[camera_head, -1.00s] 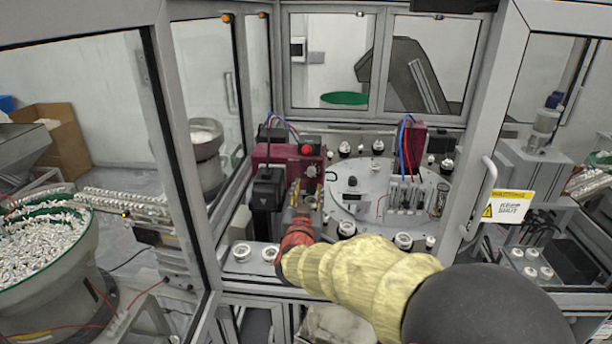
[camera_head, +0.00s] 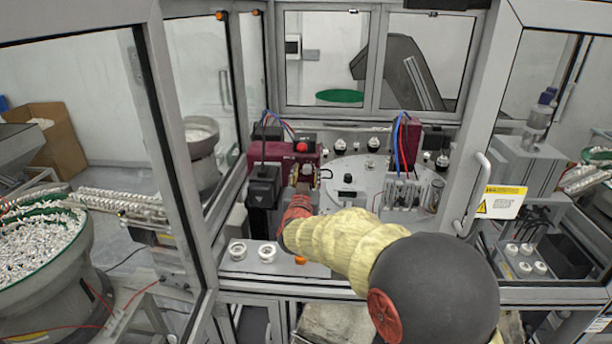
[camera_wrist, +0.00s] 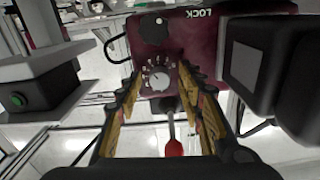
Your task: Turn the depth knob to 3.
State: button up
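The dark red housing (camera_head: 285,154) stands at the left of the cell. In the wrist view its face (camera_wrist: 190,45) carries a small pale knob (camera_wrist: 157,79) on a dial with numbers around it. I cannot read the knob's setting. My gripper (camera_wrist: 158,86) is open, with one finger on each side of the dial and nothing visibly held. Whether the fingertips touch the knob, I cannot tell. In the head view my gripper (camera_head: 304,182) is in front of the housing and largely covers the dial.
A black round knob (camera_wrist: 152,26) and a "LOCK" label are on the same face. A red-tipped lever (camera_wrist: 173,146) shows between the fingers. A black box (camera_head: 263,186) stands close left of my gripper. A round turntable (camera_head: 350,175) lies to the right.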

jog(key=shift+c, duration=1.4)
grip_shut()
jog(key=shift+n+p, duration=0.4)
jog(key=n+p, duration=0.3)
jog(key=shift+r+n, duration=0.1)
jog(key=shift+n, duration=0.3)
jog(key=n+p, duration=0.3)
jog(key=n, duration=0.1)
jog(key=shift+d+n, duration=0.1)
jog(key=shift+n, duration=0.2)
jog(key=n+p, duration=0.2)
jog(key=n, duration=0.2)
jog(key=shift+n+p, duration=1.25)
jog(key=shift+n, duration=0.95)
